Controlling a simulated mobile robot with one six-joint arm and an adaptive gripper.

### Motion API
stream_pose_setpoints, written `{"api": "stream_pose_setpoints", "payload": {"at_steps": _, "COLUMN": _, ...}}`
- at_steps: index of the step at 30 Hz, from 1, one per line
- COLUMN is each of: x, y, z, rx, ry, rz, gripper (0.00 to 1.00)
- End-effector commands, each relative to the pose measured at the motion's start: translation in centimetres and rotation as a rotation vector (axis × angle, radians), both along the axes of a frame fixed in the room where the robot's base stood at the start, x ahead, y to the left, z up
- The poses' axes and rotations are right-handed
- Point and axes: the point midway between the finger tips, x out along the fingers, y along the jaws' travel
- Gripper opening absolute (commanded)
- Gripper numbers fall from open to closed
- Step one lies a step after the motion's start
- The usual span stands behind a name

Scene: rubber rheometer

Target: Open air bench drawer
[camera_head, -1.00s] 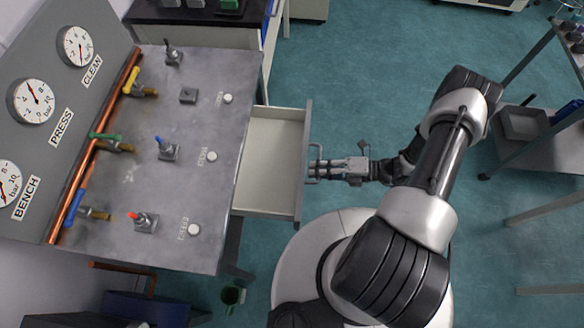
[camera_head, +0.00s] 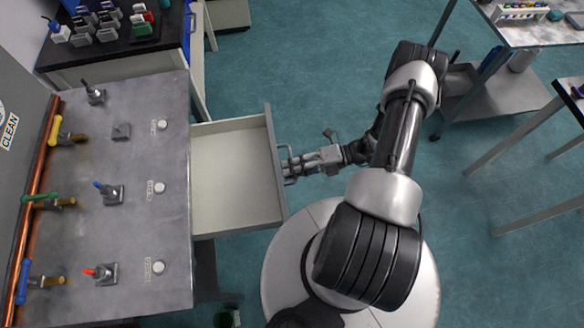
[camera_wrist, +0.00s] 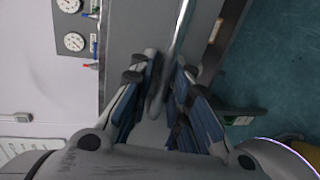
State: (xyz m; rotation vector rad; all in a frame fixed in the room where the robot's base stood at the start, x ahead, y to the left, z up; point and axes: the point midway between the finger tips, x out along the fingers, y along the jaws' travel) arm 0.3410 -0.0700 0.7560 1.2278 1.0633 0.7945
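The air bench (camera_head: 140,215) is at the left in the head view. Its drawer (camera_head: 235,180) stands well out to the right of the bench, with its pale inside showing empty. The drawer handle (camera_head: 288,165) is on the drawer's right-hand front. My gripper (camera_head: 296,163) is at this handle, and its fingers are closed about the bar. In the wrist view the metal handle bar (camera_wrist: 179,35) runs down between the blue-padded fingers of my gripper (camera_wrist: 167,72). The exact finger contact is partly hidden.
A grey cart (camera_head: 480,100) and tables are at the right. Valves and knobs stick up from the bench top. Open teal floor (camera_head: 310,70) lies beyond the drawer.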

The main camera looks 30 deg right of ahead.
Motion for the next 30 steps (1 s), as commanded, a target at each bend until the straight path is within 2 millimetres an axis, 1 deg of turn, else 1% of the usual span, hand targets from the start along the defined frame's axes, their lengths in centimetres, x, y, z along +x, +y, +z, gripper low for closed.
{"api": "stream_pose_setpoints", "payload": {"at_steps": 1, "x": 0.0, "y": 0.0, "z": 0.0, "rx": 0.000, "ry": 0.000, "rz": 0.000, "gripper": 0.22}}
{"api": "stream_pose_setpoints", "payload": {"at_steps": 4, "x": 0.0, "y": 0.0, "z": -0.1, "rx": -0.001, "ry": 0.001, "rz": 0.000, "gripper": 0.28}}
{"api": "stream_pose_setpoints", "payload": {"at_steps": 5, "x": 0.0, "y": 0.0, "z": -0.1, "rx": -0.001, "ry": 0.001, "rz": 0.000, "gripper": 0.29}}
{"api": "stream_pose_setpoints", "payload": {"at_steps": 13, "x": 0.0, "y": 0.0, "z": -0.1, "rx": -0.002, "ry": 0.002, "rz": 0.000, "gripper": 0.29}}
{"api": "stream_pose_setpoints", "payload": {"at_steps": 16, "x": -0.2, "y": -0.6, "z": 0.0, "rx": -0.002, "ry": 0.000, "rz": -0.001, "gripper": 0.29}}
{"api": "stream_pose_setpoints", "payload": {"at_steps": 20, "x": -0.8, "y": -2.4, "z": 0.4, "rx": -0.003, "ry": 0.000, "rz": -0.005, "gripper": 0.29}}
{"api": "stream_pose_setpoints", "payload": {"at_steps": 27, "x": -2.6, "y": -7.2, "z": 1.4, "rx": -0.006, "ry": -0.001, "rz": -0.004, "gripper": 0.29}}
{"api": "stream_pose_setpoints", "payload": {"at_steps": 30, "x": -3.2, "y": -8.8, "z": 1.8, "rx": -0.004, "ry": 0.000, "rz": -0.003, "gripper": 0.29}}
